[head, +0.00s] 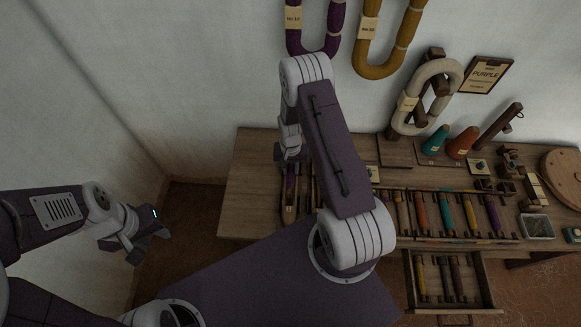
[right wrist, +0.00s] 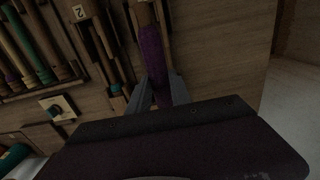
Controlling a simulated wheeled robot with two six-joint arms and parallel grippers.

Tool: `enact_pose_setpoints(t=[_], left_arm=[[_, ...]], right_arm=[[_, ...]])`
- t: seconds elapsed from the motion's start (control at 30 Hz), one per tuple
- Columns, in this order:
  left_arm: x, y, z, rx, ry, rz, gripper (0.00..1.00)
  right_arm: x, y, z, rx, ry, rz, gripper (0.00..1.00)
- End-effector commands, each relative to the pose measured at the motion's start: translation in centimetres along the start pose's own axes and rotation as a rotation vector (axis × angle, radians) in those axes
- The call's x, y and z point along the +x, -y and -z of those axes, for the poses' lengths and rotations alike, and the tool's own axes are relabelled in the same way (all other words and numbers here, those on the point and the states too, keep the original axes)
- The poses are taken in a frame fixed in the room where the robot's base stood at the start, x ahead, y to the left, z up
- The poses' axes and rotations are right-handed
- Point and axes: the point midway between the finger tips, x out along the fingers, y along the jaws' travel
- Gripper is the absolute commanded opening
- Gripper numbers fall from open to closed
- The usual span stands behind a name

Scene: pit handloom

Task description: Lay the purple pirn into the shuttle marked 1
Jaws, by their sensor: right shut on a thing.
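The purple pirn (right wrist: 151,52) is between the fingers of my right gripper (right wrist: 158,92), which is shut on it. In the head view the pirn (head: 291,182) shows below my right gripper (head: 290,153), over the shuttle marked 1 (head: 289,212) at the table's left end. The wooden end of that shuttle (right wrist: 145,14) shows at the top of the right wrist view, in line with the pirn. I cannot tell whether the pirn rests in the shuttle or hangs just above it. My left gripper (head: 140,243) is open and empty, off the table at the left.
The shuttle marked 2 (right wrist: 80,13) lies beside the pirn. A rack holds several coloured pirns (head: 445,212), and an open drawer (head: 485,290) below holds more. A sign reading PURPLE (head: 487,74) and yarn hanks hang on the wall. My right arm hides part of the table.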

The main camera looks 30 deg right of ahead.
Motion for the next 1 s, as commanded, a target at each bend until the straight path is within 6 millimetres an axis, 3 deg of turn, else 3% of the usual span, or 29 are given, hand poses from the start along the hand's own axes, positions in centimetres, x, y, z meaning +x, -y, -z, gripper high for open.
enact_pose_setpoints(t=[0.5, 1.0], left_arm=[[5.3, 0.1, -0.6, 0.0, 0.0, 0.0, 0.34], [5.5, 0.1, -0.6, 0.0, 0.0, 0.0, 0.34]], right_arm=[[6.5, 0.0, 0.1, 0.0, 0.0, 0.0, 0.0], [6.9, 0.0, 0.1, 0.0, 0.0, 0.0, 0.0]])
